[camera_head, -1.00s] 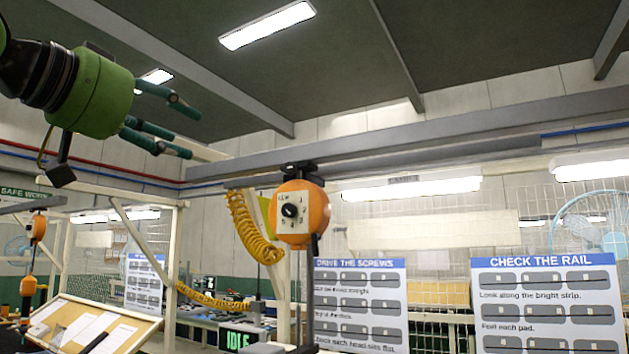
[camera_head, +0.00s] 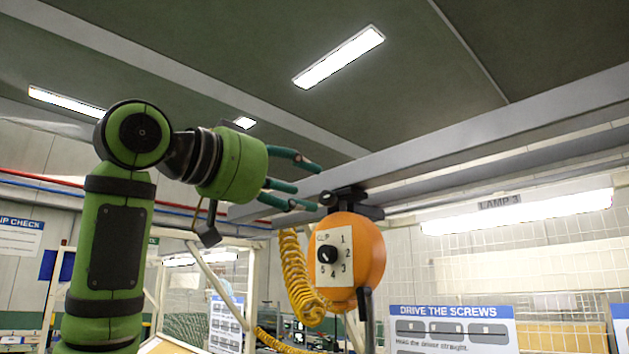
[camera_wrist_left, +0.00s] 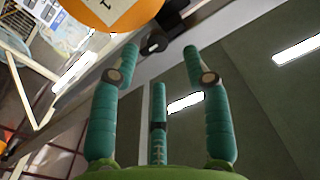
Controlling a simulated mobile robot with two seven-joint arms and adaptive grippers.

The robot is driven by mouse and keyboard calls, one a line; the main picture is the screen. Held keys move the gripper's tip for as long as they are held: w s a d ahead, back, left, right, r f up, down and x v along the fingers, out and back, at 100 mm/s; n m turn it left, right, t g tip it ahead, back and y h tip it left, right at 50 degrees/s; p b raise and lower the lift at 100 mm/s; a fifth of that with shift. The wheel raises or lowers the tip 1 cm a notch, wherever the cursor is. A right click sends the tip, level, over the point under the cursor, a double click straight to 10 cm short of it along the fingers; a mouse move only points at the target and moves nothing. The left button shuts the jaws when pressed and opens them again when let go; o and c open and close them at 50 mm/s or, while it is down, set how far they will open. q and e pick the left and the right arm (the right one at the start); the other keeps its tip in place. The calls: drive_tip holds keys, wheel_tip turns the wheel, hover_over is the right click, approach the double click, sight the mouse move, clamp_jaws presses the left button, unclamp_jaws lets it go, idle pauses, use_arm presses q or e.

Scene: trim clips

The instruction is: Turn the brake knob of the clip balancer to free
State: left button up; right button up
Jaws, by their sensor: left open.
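The clip balancer (camera_head: 358,236) is an orange round housing hung under a grey overhead rail. Its pale dial plate, marked CLIP and with numbers, carries a black knob (camera_head: 327,254). I cannot tell which mark the knob points at. My left gripper (camera_head: 312,184) is open and empty, up and to the left of the balancer, apart from it. In the left wrist view, the open teal fingers (camera_wrist_left: 160,62) frame the rail, and part of the orange housing (camera_wrist_left: 105,8) shows at the top edge; the knob is out of that view. My right gripper is not in view.
The grey rail (camera_head: 470,140) runs just behind and above the balancer. A yellow coiled hose (camera_head: 297,275) hangs at its left, and a dark handle (camera_head: 366,315) hangs below it. A sign board (camera_head: 452,328) stands lower right.

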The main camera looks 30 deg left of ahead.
sight(324, 197)
use_arm(q)
drive_tip(key=x, duration=0.3)
drive_tip(key=shift+w+d+f+p, duration=0.1)
drive_tip(key=shift+w+f+p, duration=0.05)
drive_tip(key=shift+w+p, duration=0.2)
drive_tip(key=shift+w+d+f, duration=0.15)
drive_tip(key=shift+w+d, duration=0.05)
drive_tip(key=shift+w, duration=0.35)
drive_tip(key=shift+s+a, duration=0.1)
drive_tip(key=shift+s, duration=0.3)
clamp_jaws()
drive_tip(key=shift+s, duration=0.1)
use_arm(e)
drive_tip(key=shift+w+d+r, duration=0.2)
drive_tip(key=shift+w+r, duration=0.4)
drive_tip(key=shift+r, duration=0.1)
